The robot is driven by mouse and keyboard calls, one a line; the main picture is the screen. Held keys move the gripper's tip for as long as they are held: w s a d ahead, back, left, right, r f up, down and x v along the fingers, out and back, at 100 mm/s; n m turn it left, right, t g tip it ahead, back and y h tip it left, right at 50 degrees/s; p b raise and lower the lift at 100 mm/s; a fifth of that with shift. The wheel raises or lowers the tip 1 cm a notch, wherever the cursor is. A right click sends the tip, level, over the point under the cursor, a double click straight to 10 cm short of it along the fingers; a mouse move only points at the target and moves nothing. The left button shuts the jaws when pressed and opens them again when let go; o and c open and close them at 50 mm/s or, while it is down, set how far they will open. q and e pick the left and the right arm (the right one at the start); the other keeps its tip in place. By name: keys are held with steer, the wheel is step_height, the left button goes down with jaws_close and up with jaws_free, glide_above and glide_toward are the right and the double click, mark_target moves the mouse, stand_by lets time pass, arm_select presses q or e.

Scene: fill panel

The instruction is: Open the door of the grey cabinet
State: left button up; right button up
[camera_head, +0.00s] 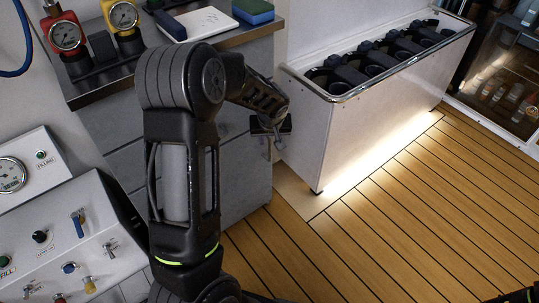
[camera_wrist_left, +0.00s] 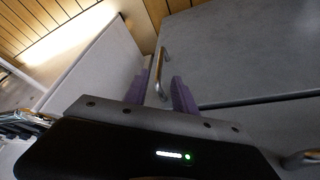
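The grey cabinet (camera_head: 245,175) stands under the dark counter in the head view, its front partly hidden by my left arm. In the left wrist view its grey front panel (camera_wrist_left: 245,50) appears closed, with a metal bar handle (camera_wrist_left: 163,62) near the panel's edge. My left gripper (camera_wrist_left: 164,78) is open, with one purple finger on each side of this handle. Whether a finger touches the bar cannot be told. In the head view the left gripper (camera_head: 271,138) is at the cabinet's front near its right edge.
A white bin unit (camera_head: 370,130) with several black items stands close to the right of the cabinet. Gauges (camera_head: 66,36) and a blue-green sponge (camera_head: 253,10) are on the counter. A control panel (camera_head: 65,240) is at lower left. The wooden floor (camera_head: 400,220) is clear.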

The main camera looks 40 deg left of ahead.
mark_target(269, 146)
arm_select(q)
steer(key=b+x, duration=0.1)
steer(key=x, duration=0.6)
steer(key=shift+f+b, duration=0.3)
steer(key=shift+f, duration=0.1)
steer(key=shift+c, duration=0.5)
jaws_close()
stand_by(0.8)
